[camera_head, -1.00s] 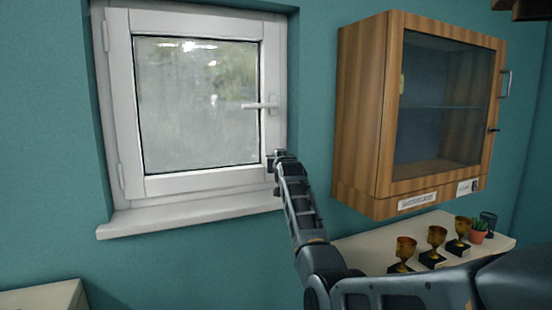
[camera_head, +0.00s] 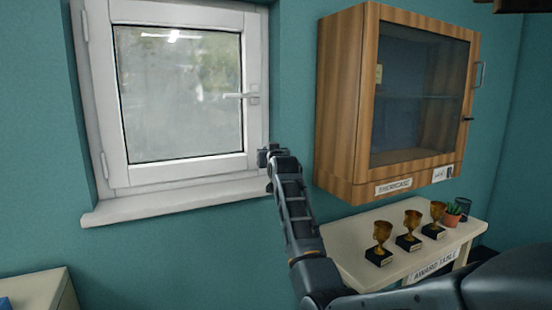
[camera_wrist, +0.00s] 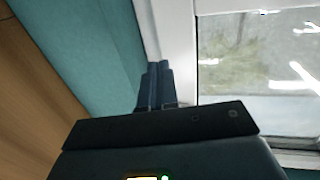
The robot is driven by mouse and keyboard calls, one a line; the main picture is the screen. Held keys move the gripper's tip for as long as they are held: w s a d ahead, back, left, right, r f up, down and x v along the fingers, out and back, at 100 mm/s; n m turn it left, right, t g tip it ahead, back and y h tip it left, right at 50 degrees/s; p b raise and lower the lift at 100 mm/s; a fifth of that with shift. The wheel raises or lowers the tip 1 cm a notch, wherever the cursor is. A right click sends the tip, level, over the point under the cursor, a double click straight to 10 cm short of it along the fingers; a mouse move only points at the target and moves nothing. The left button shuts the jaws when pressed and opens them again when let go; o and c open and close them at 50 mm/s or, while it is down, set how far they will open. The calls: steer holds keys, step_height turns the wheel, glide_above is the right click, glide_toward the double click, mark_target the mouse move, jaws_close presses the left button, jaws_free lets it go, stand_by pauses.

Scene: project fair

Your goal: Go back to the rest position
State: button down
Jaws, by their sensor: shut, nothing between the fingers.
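My gripper (camera_head: 268,154) is shut and empty. In the head view it is in front of the lower right corner of the white window frame. In the wrist view its fingers (camera_wrist: 156,86) lie side by side, with the white frame and the teal wall behind them. The window (camera_head: 180,95) is shut, and its white handle (camera_head: 241,95) lies level, pointing left. I cannot tell whether the gripper touches the frame; it looks apart from the handle.
A wooden showcase (camera_head: 340,105) with a glass door hangs right of the window. Below it the award table (camera_head: 345,245) holds three gold trophies (camera_head: 413,221) and a potted plant (camera_head: 452,214). A pale cabinet (camera_head: 35,290) stands at lower left. A window sill (camera_head: 175,205) juts out.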

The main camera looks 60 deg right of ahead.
steer(key=s+d+v, duration=0.1)
steer(key=v, duration=0.5)
steer(key=a+f+n+t+y, duration=0.2)
steer(key=a+f+n+y, duration=0.1)
steer(key=a+f, duration=1.35)
steer(key=s+a+f+n+y, duration=0.1)
steer(key=s+a+f, duration=0.2)
steer(key=a, duration=0.3)
steer(key=s+a+f+n+t+y, duration=0.1)
steer(key=s+a+f, duration=0.2)
steer(key=a, duration=0.2)
steer(key=s+a+f+n+y, duration=0.1)
steer(key=s+a+f, duration=0.2)
steer(key=a, duration=0.3)
steer(key=s+a+f+n+t+y, duration=0.15)
steer(key=s+a+y, duration=0.25)
steer(key=s+a, duration=0.95)
steer(key=s+a+r+n+y, duration=0.1)
steer(key=s+a+r, duration=0.1)
steer(key=s, duration=0.3)
steer(key=s+a+r+y, duration=0.1)
steer(key=s+a+r, duration=0.1)
steer(key=s+a, duration=0.1)
steer(key=s+a+r+n+g+y, duration=0.1)
steer(key=s+a+r+y, duration=0.1)
steer(key=s, duration=0.4)
steer(key=shift+s+a+r+n+b, duration=0.25)
steer(key=shift+s+a+n+b, duration=0.1)
steer(key=shift+a, duration=0.35)
